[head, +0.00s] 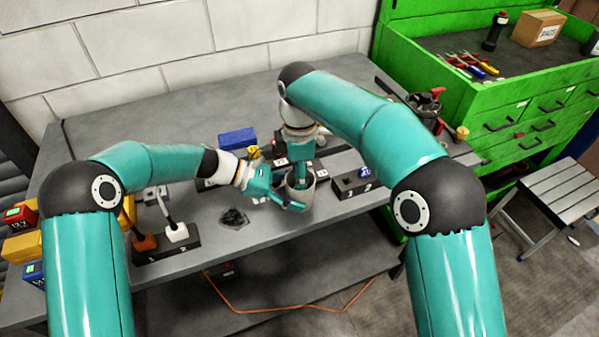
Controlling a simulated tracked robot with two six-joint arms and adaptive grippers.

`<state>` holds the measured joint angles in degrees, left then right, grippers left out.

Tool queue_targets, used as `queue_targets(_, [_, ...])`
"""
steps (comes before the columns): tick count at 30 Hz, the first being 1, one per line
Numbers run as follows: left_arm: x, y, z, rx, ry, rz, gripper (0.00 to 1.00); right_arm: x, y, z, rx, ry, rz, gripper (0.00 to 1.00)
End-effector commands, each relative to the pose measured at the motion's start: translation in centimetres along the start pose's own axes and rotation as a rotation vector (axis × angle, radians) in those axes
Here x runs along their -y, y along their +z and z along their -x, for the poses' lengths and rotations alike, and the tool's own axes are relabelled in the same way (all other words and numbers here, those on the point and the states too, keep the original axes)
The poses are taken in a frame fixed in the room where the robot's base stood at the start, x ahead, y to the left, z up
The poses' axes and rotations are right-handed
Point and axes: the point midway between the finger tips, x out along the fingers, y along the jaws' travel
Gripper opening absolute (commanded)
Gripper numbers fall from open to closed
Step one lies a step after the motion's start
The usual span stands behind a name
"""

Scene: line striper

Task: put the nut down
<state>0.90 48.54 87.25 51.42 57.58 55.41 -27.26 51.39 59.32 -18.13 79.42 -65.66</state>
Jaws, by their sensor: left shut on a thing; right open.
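My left gripper (290,197) is shut, low over the middle of the grey bench (330,222), right beside a grey cup-like part (301,190). The nut is too small or too hidden to make out at its fingertips. My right gripper (300,172) is open and points down just behind the left one, close above the same grey part. The two grippers overlap in the view, so I cannot tell whether either touches it.
A black block (352,187) with markings stands to the right, a blue box (237,138) behind. A dark crumpled rag (234,218) lies left of the grippers. Switch-like parts (177,233) and battery-like boxes (23,246) stand farther left. A green tool cabinet (480,95) stands right.

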Motion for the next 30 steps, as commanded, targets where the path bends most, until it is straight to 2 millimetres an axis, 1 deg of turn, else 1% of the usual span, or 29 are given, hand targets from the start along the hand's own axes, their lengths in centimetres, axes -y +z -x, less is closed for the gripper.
queue_targets(22, [0.1,0.0,-0.1,0.001,-0.002,0.000,0.46,0.0,0.0,0.0,0.000,-0.002,0.001,0.55])
queue_targets(26, [0.1,0.0,0.0,0.001,-0.002,0.000,0.46,-0.1,-0.1,0.9,-0.001,0.002,0.000,0.55])
queue_targets(30, [0.0,0.0,0.0,0.000,-0.001,0.000,0.46,-0.1,-0.1,3.0,-0.002,0.004,0.000,0.55])
